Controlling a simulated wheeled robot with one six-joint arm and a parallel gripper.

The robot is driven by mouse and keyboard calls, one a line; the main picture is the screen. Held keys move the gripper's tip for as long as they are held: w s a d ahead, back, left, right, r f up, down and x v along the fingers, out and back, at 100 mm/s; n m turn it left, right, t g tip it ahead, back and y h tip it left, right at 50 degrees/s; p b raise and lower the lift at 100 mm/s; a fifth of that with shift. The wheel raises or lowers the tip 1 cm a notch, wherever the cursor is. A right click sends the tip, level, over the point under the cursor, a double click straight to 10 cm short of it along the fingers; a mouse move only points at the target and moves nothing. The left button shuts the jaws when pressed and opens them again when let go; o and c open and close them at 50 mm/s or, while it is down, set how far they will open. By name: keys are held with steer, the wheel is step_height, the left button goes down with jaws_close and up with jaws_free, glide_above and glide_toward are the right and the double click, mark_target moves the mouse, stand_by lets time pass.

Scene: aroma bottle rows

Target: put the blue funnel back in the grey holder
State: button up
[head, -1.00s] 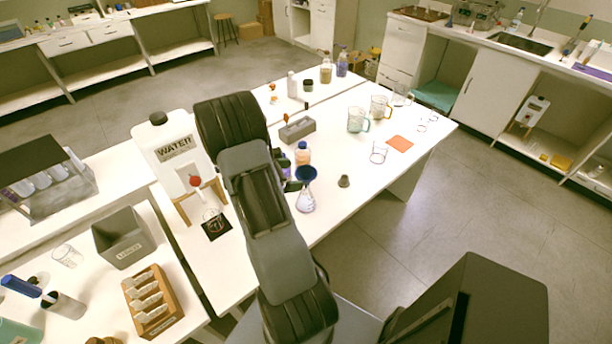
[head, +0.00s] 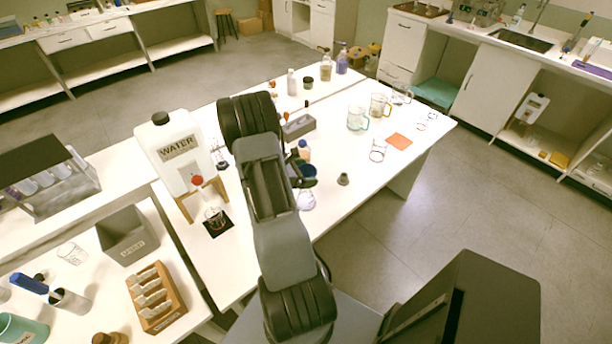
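The blue funnel (head: 312,171) sits at the mouth of a clear flask (head: 307,201) on the central white table, partly hidden by my gripper. My gripper (head: 307,175) is beside the funnel, with dark fingers close to its rim. Whether they touch it or are closed on it I cannot tell. A long grey block (head: 299,127) stands behind my arm on the same table and may be the grey holder. A small dark grey piece (head: 343,179) stands to the right of the funnel.
An orange-brown bottle with a blue cap (head: 304,150) stands right behind the funnel. Glass mugs (head: 358,118), a wire ring (head: 378,151) and an orange mat (head: 399,142) are further right. A white water container (head: 178,150) stands left of my arm. The front right tabletop is fairly clear.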

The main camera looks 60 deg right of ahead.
steer(key=c, duration=0.7)
